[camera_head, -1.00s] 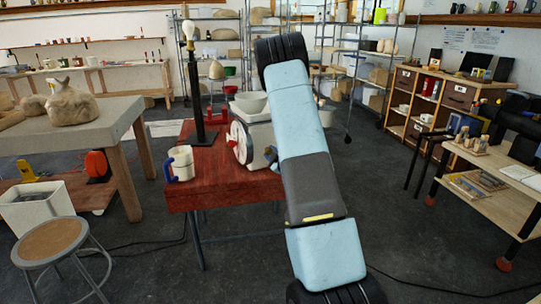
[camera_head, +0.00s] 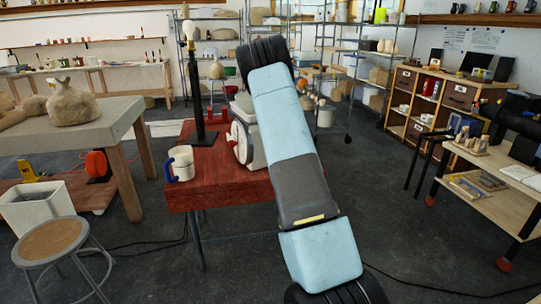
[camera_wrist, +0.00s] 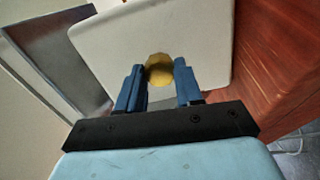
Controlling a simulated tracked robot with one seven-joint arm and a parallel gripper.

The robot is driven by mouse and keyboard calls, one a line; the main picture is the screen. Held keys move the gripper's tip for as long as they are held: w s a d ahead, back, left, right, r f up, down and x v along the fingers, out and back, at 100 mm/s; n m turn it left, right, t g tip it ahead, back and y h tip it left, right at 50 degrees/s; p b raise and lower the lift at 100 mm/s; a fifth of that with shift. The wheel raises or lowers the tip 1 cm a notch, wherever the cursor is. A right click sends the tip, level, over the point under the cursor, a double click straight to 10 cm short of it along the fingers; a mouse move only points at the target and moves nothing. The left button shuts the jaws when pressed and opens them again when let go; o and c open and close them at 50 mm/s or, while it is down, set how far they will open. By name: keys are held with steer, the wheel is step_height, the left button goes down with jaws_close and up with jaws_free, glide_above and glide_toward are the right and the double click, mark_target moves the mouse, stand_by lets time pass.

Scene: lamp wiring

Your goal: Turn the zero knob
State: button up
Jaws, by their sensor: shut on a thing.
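The zero knob (camera_wrist: 159,69) is a round, yellowish knob on the side of the white scale (camera_wrist: 190,30) in the wrist view. My gripper (camera_wrist: 160,84) has its blue fingers on either side of the knob and is shut on it. In the head view the scale (camera_head: 241,142) stands on the red table with its round dial facing left. My arm covers the scale's right side, so the knob and my gripper are hidden there.
The red table (camera_head: 215,188) also holds a mug with a blue handle (camera_head: 181,164) and a dark lamp stand with a bulb (camera_head: 196,90), both left of the scale. A stool (camera_head: 50,240) stands on the floor at the lower left.

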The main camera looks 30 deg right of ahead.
steer(key=shift+a+f, duration=0.25)
steer(key=o, duration=0.8)
steer(key=shift+c, duration=0.2)
steer(key=shift+o, duration=1.4)
steer(key=shift+d+r, duration=0.1)
steer(key=shift+d, duration=0.05)
steer(key=s, duration=1.3)
steer(key=shift+s+r, duration=0.15)
steer(key=shift+s, duration=0.2)
